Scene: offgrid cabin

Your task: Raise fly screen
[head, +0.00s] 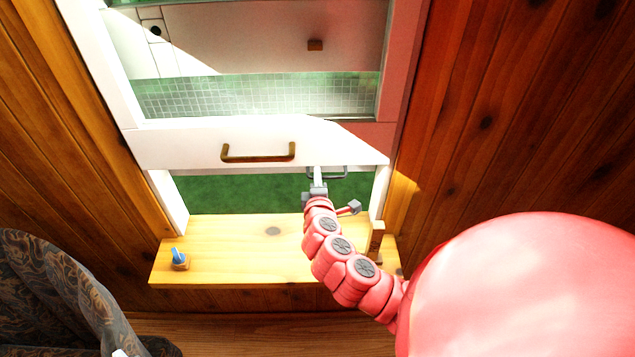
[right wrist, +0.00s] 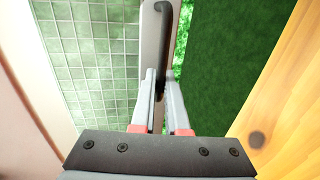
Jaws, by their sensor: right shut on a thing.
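The fly screen (head: 250,97) is a fine grid mesh, seen through the window pane in the head view and at the left of the right wrist view (right wrist: 85,60). Its dark grey pull handle (head: 340,176) shows just below the white window sash (head: 190,147); in the right wrist view the handle (right wrist: 162,40) runs between my fingers. My right gripper (head: 318,174) is shut on this handle. Green grass shows between the screen's bottom rail and the sill, so the screen stands above the sill.
The sash has its own brass-coloured handle (head: 258,157). The wooden sill (head: 230,260) holds a small blue object (head: 178,256) at its left and a wooden block (head: 376,238) at its right. A patterned armchair (head: 45,300) stands at lower left. Wood-panelled walls flank the window.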

